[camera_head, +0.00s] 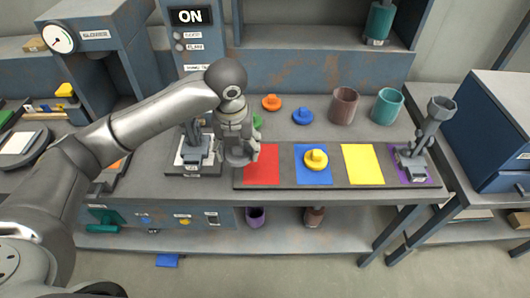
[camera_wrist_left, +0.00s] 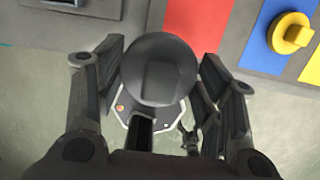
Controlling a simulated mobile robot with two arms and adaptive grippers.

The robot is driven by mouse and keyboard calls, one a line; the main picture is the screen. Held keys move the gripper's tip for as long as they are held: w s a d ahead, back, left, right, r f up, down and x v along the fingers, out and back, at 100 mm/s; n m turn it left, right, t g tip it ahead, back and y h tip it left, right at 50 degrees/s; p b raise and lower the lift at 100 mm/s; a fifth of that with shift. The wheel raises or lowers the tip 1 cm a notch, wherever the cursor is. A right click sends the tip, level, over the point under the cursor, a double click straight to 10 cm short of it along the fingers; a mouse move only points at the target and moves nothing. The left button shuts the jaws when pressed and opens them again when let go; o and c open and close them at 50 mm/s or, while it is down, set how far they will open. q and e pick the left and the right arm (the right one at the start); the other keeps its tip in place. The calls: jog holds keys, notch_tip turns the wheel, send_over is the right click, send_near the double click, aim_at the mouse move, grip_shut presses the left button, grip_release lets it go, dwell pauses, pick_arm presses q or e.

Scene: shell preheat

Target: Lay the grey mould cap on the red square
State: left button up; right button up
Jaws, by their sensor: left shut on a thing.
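My left gripper (camera_head: 240,146) is shut on the grey mould cap (camera_head: 238,160), a dark round disc with a raised grip. In the left wrist view the cap (camera_wrist_left: 160,75) sits between the two fingers of the gripper (camera_wrist_left: 160,95). The red square (camera_head: 263,166) is flat on the strip, with no cap on it. The held cap is by its left edge in the head view. In the left wrist view the red square (camera_wrist_left: 197,22) is beyond the cap and partly hidden by it. The cap's exact height is unclear.
A yellow cap (camera_head: 316,160) lies on the blue square (camera_head: 313,177). The yellow square (camera_head: 362,166) is bare. Orange (camera_head: 271,102) and blue (camera_head: 303,116) caps and two cups (camera_head: 343,106) stand behind.

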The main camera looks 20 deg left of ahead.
pick_arm(q)
jog(key=w+d+f, duration=0.2)
jog(key=w, duration=0.3)
jog(key=p, duration=0.1)
send_over(261, 159)
jog(key=f, duration=0.5)
jog(key=shift+s+d+f, duration=0.1)
jog(key=shift+s+f, duration=0.3)
jog(key=shift+w+d+f, duration=0.1)
jog(key=shift+w+f, duration=0.05)
jog(key=shift+f, duration=1.5)
jog(key=shift+f, duration=0.1)
jog(key=o, duration=1)
notch_tip(261, 159, up, 12)
jog(key=s, duration=0.1)
jog(key=shift+s+d, duration=0.2)
jog(key=shift+s, duration=0.2)
